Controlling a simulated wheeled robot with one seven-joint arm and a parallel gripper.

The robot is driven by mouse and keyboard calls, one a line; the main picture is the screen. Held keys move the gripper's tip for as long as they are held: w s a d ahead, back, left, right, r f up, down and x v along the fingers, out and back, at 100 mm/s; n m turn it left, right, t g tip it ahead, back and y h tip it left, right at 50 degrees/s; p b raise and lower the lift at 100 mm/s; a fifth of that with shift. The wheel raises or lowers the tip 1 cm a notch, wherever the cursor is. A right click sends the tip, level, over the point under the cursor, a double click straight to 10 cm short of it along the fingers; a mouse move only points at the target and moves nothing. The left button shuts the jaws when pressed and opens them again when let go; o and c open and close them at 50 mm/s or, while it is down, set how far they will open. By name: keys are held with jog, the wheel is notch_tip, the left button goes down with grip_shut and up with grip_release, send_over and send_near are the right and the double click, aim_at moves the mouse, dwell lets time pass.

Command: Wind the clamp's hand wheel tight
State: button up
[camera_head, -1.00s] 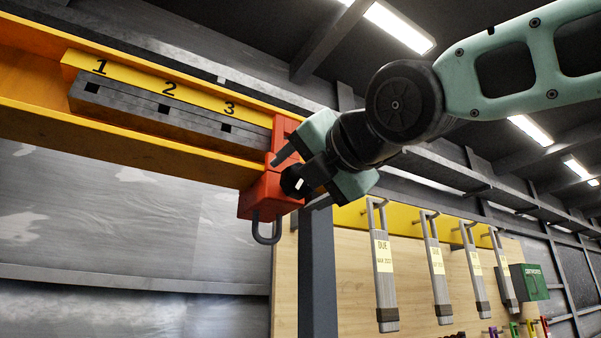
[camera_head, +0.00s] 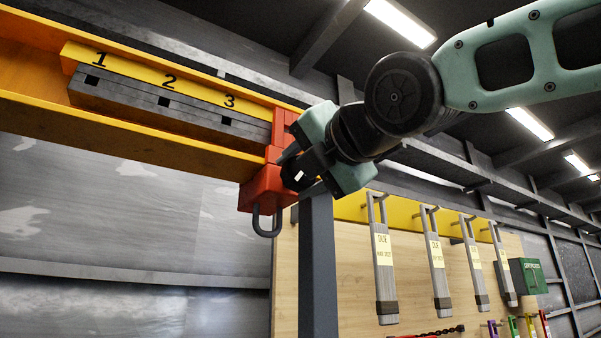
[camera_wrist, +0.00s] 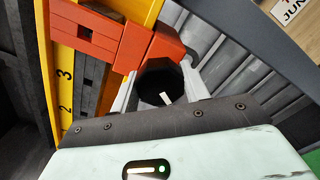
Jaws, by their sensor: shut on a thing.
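The red clamp (camera_head: 268,190) sits on the right end of the yellow beam, with a grey shackle (camera_head: 268,222) hanging under it. The clamp also shows in the wrist view (camera_wrist: 150,45). My gripper (camera_head: 296,170) is at the right side of the clamp. In the wrist view its two fingers (camera_wrist: 160,88) are on either side of the dark round hand wheel (camera_wrist: 160,78), which carries a white mark. The gripper is shut on the wheel. In the head view the gripper hides most of the wheel.
The yellow beam (camera_head: 130,130) runs left from the clamp, with a strip numbered 1, 2, 3 (camera_head: 168,82) above a grey bar with square holes. A dark post (camera_head: 318,270) stands below. Tagged grey slings (camera_head: 384,265) and a green box (camera_head: 527,276) hang to the right.

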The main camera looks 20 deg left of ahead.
jog(key=m+b, duration=0.1)
jog(key=m, duration=0.3)
jog(key=shift+f, duration=0.15)
jog(key=m+b, duration=0.1)
jog(key=m, duration=0.2)
jog(key=shift+m, duration=0.4)
jog(key=m+b, duration=0.2)
jog(key=m, duration=0.8)
jog(key=shift+m+b, duration=0.4)
jog(key=m, duration=0.3)
jog(key=shift+f+m+b, duration=0.1)
jog(key=shift+m+b, duration=0.2)
jog(key=shift+b, duration=0.05)
jog(key=m+b, duration=0.1)
jog(key=m, duration=0.5)
jog(key=shift+a+m, duration=0.1)
jog(key=shift+m, duration=0.2)
jog(key=o, duration=1)
